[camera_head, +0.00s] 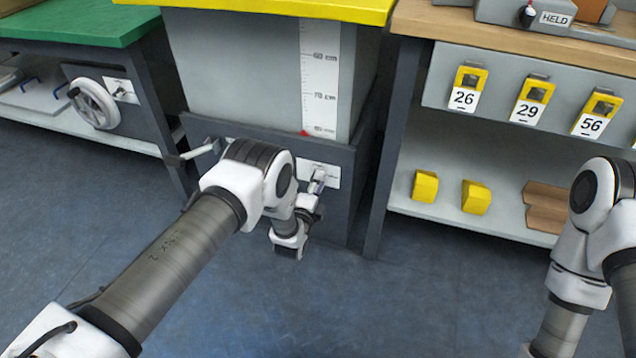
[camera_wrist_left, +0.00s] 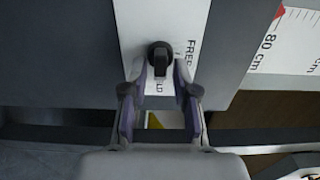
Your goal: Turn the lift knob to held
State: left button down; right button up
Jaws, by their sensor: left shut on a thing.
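The lift knob (camera_wrist_left: 160,58) is a small black knob on a white plate (camera_wrist_left: 150,25) in the left wrist view. Lettering that looks like "FREE" stands beside it, partly hidden. My left gripper (camera_wrist_left: 162,82) has its two fingers on either side of the knob and is shut on it. In the head view the plate (camera_head: 333,172) sits low on the grey lift's base, and my left gripper (camera_head: 316,186) is at it. The knob is largely hidden there. My right arm stands at the right edge, with its gripper out of view.
The lift column (camera_head: 240,70) has a height scale (camera_head: 320,85) with a red pointer near its bottom. A crank handle (camera_head: 195,152) juts out left of my left gripper. A shelf with yellow blocks (camera_head: 425,186) and numbered tags stands to the right. The floor is clear.

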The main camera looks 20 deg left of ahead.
pick_arm(q)
jog(key=shift+f, duration=0.1)
jog(key=c, duration=1.2)
grip_release()
jog(key=s, duration=1.2)
jog(key=shift+a, duration=0.2)
